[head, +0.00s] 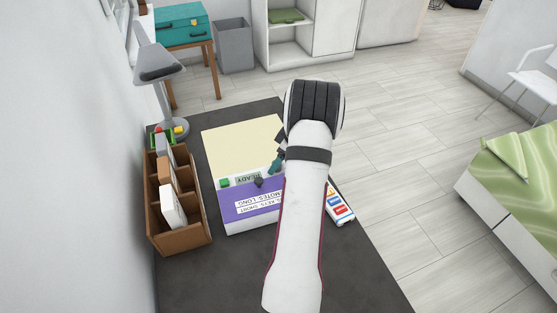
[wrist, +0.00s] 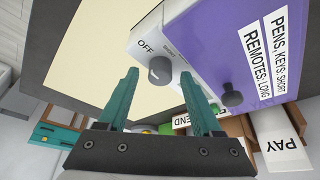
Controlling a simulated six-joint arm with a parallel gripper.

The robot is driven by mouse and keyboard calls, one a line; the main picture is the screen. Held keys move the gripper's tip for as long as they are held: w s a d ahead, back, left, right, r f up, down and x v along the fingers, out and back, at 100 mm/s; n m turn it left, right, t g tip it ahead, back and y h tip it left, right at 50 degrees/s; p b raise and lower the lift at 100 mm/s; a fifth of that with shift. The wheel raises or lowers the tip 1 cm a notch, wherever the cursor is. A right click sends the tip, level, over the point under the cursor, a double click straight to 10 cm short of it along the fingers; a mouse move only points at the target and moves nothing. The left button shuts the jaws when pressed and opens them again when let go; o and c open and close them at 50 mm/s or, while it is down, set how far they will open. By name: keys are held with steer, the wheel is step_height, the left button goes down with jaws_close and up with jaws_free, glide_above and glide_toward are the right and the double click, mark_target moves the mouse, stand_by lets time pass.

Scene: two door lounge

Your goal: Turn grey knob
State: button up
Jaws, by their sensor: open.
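The grey knob (wrist: 160,70) sits on the pale panel of a purple-and-white box (wrist: 205,45), beside the printed words OFF and SHORT. My gripper (wrist: 160,74) is open and empty, its teal fingertips appearing on either side of the knob in the wrist view. I cannot tell how far they are from the panel. A second, darker knob (wrist: 232,95) stands on the purple face. In the head view the box (head: 235,211) lies on the dark desk, with a dark knob (head: 259,182) and a READY label. My gripper (head: 277,163) is partly hidden by my arm, and the grey knob is not clearly visible there.
A brown organiser (head: 190,230) with upright cards stands left of the box, a grey lamp (head: 160,65) behind it. A cream mat (head: 235,140) lies beyond the box. A white remote-like object (head: 340,204) lies right of my arm. The desk's (head: 185,285) near part is bare.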

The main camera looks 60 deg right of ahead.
jaws_close()
stand_by(0.4)
steer(key=m+h, duration=0.1)
steer(key=m, duration=0.2)
steer(key=m+h, duration=0.1)
steer(key=m, duration=0.1)
steer(key=shift+w+a+m, duration=0.1)
steer(key=shift+a+m, duration=0.1)
steer(key=shift+m, duration=0.2)
steer(key=m+g+h, duration=0.1)
steer(key=m, duration=0.1)
steer(key=m+g, duration=0.1)
steer(key=m, duration=0.2)
steer(key=shift+w+m+h, duration=0.1)
steer(key=shift+m+h, duration=0.2)
steer(key=shift+h, duration=0.1)
steer(key=shift+m, duration=0.3)
jaws_free()
